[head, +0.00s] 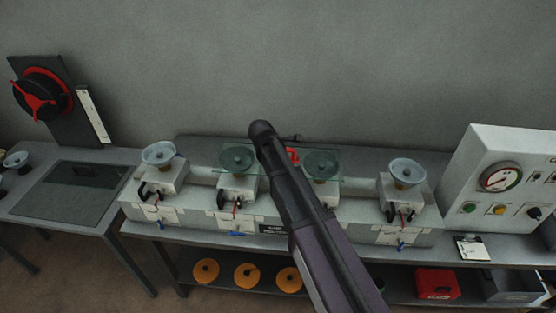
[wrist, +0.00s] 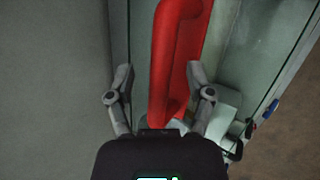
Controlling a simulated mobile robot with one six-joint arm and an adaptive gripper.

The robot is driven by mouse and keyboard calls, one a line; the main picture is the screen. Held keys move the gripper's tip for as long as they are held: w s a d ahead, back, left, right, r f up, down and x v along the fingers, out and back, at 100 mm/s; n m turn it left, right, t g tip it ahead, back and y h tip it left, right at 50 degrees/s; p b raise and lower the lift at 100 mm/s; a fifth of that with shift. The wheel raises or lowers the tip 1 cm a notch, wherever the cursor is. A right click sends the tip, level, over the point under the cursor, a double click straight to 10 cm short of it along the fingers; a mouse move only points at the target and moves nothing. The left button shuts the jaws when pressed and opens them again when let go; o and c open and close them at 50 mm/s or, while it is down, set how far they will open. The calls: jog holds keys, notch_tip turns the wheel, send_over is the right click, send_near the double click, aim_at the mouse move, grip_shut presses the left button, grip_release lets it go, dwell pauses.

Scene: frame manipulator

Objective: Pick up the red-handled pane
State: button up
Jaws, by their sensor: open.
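The pane (head: 338,163) is a clear glass sheet lying across the tops of the two middle units in the head view. Its red handle (head: 292,155) shows just right of my arm, which hides part of the pane. In the wrist view the red handle (wrist: 178,55) is large and runs down the middle, with pale glass (wrist: 235,50) behind it. My gripper (wrist: 160,72) is open, one finger on each side of the handle's lower part. The right finger looks very near the handle; I cannot tell whether it touches. The gripper is mostly hidden behind my arm in the head view.
Similar units with glass cups stand at left (head: 159,155) and right (head: 407,172) on the bench. A control box (head: 500,180) with a gauge stands far right. A side table (head: 70,205) is at left. Orange discs (head: 246,275) and a red box (head: 437,283) sit on the lower shelf.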

grip_shut()
jog(key=shift+w+r, duration=0.1)
jog(key=shift+r, duration=0.05)
dwell(0.4)
jog(key=shift+r+p, duration=1.7)
jog(key=shift+p, duration=0.2)
jog(key=s+d, duration=0.2)
jog(key=s, duration=0.6)
jog(key=s+d+r+p, duration=0.1)
jog(key=s, duration=0.6)
jog(key=shift+s+d+r, duration=0.15)
jog(key=shift+s+d, duration=0.2)
